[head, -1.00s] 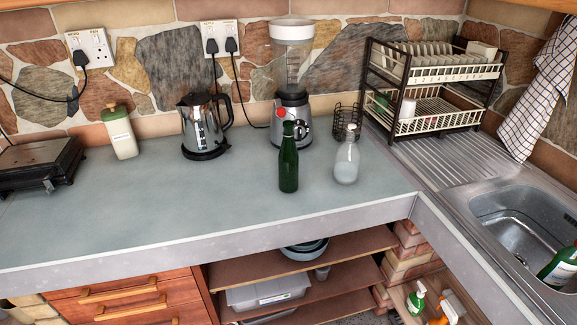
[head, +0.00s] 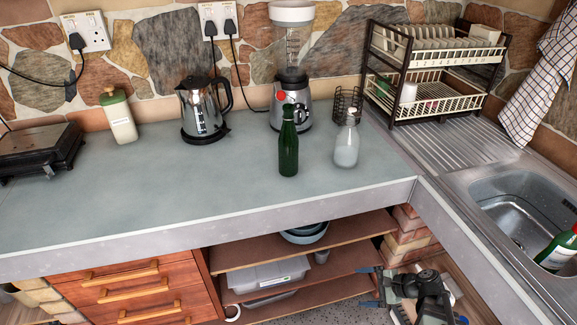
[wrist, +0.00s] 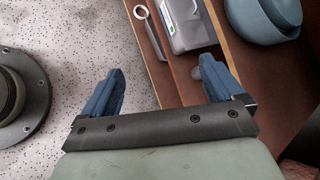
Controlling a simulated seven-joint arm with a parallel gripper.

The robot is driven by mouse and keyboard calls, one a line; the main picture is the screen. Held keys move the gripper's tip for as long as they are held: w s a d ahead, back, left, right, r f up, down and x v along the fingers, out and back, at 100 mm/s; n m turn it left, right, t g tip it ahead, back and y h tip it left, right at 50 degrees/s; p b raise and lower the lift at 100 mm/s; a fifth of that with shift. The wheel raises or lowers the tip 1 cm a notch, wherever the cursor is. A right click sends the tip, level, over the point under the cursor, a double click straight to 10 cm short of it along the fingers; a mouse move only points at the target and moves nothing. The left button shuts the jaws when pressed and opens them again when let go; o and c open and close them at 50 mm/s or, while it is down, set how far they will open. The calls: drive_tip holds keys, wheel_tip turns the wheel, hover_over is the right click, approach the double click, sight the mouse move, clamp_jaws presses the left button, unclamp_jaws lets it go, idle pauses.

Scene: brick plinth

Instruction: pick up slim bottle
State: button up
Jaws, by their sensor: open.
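A slim dark green bottle (head: 288,148) stands upright on the grey worktop, in front of the blender. A wider clear bottle (head: 347,146) stands upright just to its right, apart from it. My gripper (head: 368,286) is at the lower right in the head view, below the worktop edge and in front of the lower shelves. Its blue fingers are apart with nothing between them, as the wrist view (wrist: 161,70) also shows. The wrist view shows shelves and speckled floor, and neither bottle.
A blender (head: 291,95), a steel kettle (head: 204,112) and a wire basket (head: 347,104) stand behind the bottles. A dish rack (head: 435,108) and a sink (head: 510,225) are to the right. The worktop front edge (head: 200,235) lies above my gripper.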

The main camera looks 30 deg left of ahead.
sight(297, 146)
drive_tip(key=w+a+r+m+t+y, duration=0.15)
drive_tip(key=w+a+r+y, duration=0.35)
drive_tip(key=r, duration=0.9)
drive_tip(key=w+a+r+m+y, duration=0.2)
drive_tip(key=w+a+r, duration=0.3)
drive_tip(key=r, duration=0.9)
drive_tip(key=a+r+m, duration=0.1)
drive_tip(key=a+r, duration=0.1)
drive_tip(key=a, duration=0.4)
drive_tip(key=a+r+m+g, duration=0.1)
drive_tip(key=a+r+m, duration=0.1)
drive_tip(key=a, duration=0.4)
drive_tip(key=w+a+r+m, duration=0.1)
drive_tip(key=a+r, duration=0.2)
drive_tip(key=a, duration=0.3)
drive_tip(key=shift+w+a+r+m+g+y, duration=0.1)
drive_tip(key=shift+a+r+m+g+y, duration=0.15)
drive_tip(key=shift+a+m+g+y, duration=0.15)
drive_tip(key=shift+a+r, duration=0.15)
drive_tip(key=shift+a, duration=1.2)
drive_tip(key=shift+a+r, duration=0.1)
drive_tip(key=shift+a, duration=1.2)
drive_tip(key=shift+c, duration=0.2)
drive_tip(key=c, duration=1.4)
